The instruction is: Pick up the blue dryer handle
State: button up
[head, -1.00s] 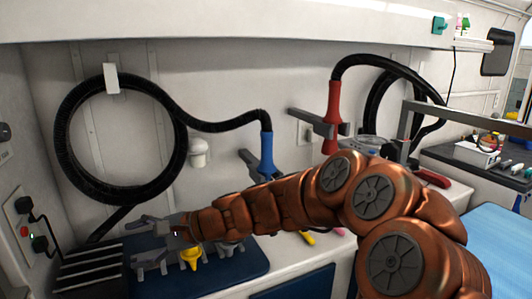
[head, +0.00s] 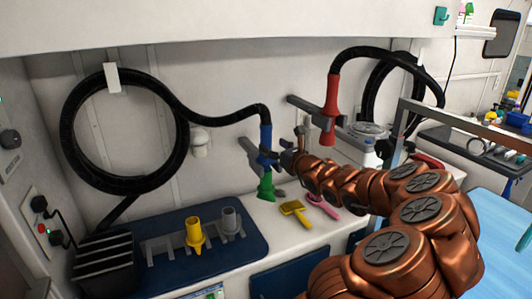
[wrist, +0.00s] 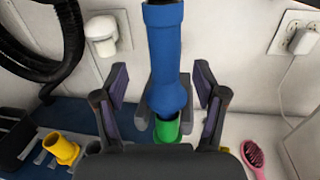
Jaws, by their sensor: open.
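The blue dryer handle (head: 265,135) hangs upright in a grey wall holder (head: 248,151), with a black hose at its top. A green nozzle (head: 266,186) shows at its lower end. My gripper (head: 273,157) is at the handle's right side in the head view, hiding part of it. In the wrist view, the blue handle (wrist: 163,50) stands between the two spread fingers of my open gripper (wrist: 162,82), with a gap on each side. The green nozzle (wrist: 167,131) shows below it, between the grey prongs of the holder.
A red dryer handle (head: 331,108) hangs in another holder to the right. Yellow (head: 194,235) and grey (head: 229,222) nozzles stand on a blue mat (head: 180,268). A yellow brush (head: 297,212) and pink brush (head: 322,206) lie on the counter. A coiled hose (head: 68,130) hangs left.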

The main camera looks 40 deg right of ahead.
aim_at(270, 142)
jog(key=shift+w+d+r+p, duration=0.1)
jog(key=shift+w+d+p, duration=0.25)
jog(key=shift+w, duration=0.35)
jog(key=shift+w+d+p, duration=0.1)
jog(key=shift+w+p, duration=0.3)
jog(key=shift+w, duration=0.35)
jog(key=shift+w+d+r+p, duration=0.1)
jog(key=shift+w+d+p, duration=0.25)
jog(key=shift+w, duration=0.35)
jog(key=shift+w+f, duration=0.1)
jog(key=shift+w, duration=0.4)
grip_shut()
